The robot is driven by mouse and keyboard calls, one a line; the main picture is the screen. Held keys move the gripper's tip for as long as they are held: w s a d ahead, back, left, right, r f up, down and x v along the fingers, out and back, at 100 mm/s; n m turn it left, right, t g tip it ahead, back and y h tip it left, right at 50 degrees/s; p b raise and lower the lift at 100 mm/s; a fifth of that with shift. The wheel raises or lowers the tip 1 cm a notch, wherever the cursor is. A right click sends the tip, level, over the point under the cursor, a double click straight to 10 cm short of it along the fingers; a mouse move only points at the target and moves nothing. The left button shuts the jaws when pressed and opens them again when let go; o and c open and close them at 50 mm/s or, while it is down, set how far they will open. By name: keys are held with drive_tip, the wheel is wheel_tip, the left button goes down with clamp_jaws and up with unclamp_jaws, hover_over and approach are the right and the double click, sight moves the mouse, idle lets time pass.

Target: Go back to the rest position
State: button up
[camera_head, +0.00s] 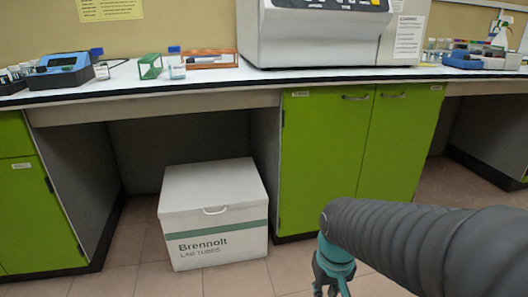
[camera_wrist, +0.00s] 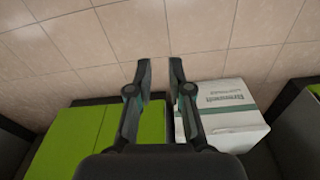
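My gripper (camera_head: 331,287) hangs low at the bottom of the head view, in front of the green cabinets, with its tips cut off by the picture's lower edge. In the wrist view my gripper (camera_wrist: 159,72) has its two fingers apart with nothing between them. It points toward the tiled floor. My arm reaches in from the right side of the head view.
A white Brennolt box (camera_head: 213,213) stands on the floor under the bench (camera_head: 165,88), left of my gripper. Green cabinets (camera_head: 345,145) stand behind the arm. A large instrument (camera_head: 318,38), racks and a bottle (camera_head: 176,65) stand on the bench.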

drive_tip(key=s+d+r+t+p, duration=0.1)
drive_tip(key=s+r+t, duration=0.1)
drive_tip(key=r, duration=0.5)
drive_tip(key=s+d+r+m+t+p, duration=0.1)
drive_tip(key=s+r+t+p, duration=0.1)
drive_tip(key=s+r, duration=0.2)
drive_tip(key=shift+s+d+r, duration=0.3)
drive_tip(key=shift+s+r, duration=0.05)
drive_tip(key=shift+r, duration=1.15)
